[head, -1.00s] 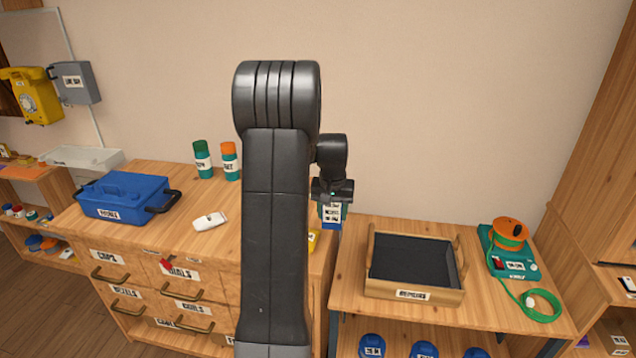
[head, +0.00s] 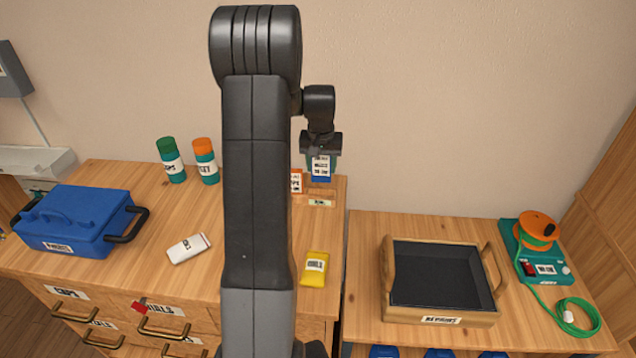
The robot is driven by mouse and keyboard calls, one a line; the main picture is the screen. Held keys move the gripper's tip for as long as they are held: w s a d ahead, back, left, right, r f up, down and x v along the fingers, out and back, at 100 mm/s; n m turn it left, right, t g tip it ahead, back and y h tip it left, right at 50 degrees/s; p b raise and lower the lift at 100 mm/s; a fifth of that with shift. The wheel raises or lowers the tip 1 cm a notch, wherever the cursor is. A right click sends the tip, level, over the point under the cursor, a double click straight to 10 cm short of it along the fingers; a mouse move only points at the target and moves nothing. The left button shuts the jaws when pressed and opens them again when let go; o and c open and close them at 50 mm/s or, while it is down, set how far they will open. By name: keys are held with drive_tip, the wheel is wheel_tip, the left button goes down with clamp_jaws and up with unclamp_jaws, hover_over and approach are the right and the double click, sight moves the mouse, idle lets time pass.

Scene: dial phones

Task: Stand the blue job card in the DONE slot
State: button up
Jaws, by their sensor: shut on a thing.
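The blue job card (head: 321,170), with a white printed label, hangs upright below my gripper (head: 320,153). My gripper is shut on its top edge and holds it above the back right part of the left cabinet top. A wooden holder (head: 322,192) with a small pale label (head: 320,203) shows just below the card; the label is too small to read. An orange card (head: 296,182) stands just left of the blue card, partly hidden by my arm. I cannot tell whether the blue card touches the holder.
On the cabinet top (head: 120,285) are a blue toolbox (head: 78,222), two bottles (head: 172,160), a white packet (head: 188,248) and a yellow packet (head: 315,268). The right table carries a black-lined wooden tray (head: 438,313) and a teal device with an orange reel (head: 540,228).

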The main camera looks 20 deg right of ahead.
sight(321, 181)
drive_tip(key=shift+f, duration=3.35)
drive_tip(key=shift+f, duration=0.1)
drive_tip(key=o, duration=0.5)
drive_tip(key=shift+f, duration=0.1)
drive_tip(key=shift+o, duration=1)
drive_tip(key=shift+r+p, duration=0.3)
drive_tip(key=shift+p, duration=0.05)
drive_tip(key=r, duration=0.4)
drive_tip(key=s+r, duration=0.1)
drive_tip(key=r, duration=0.2)
drive_tip(key=r+b, duration=0.1)
drive_tip(key=r, duration=0.3)
drive_tip(key=shift+s+a+r, duration=0.35)
drive_tip(key=shift+a, duration=0.05)
drive_tip(key=shift+f, duration=0.1)
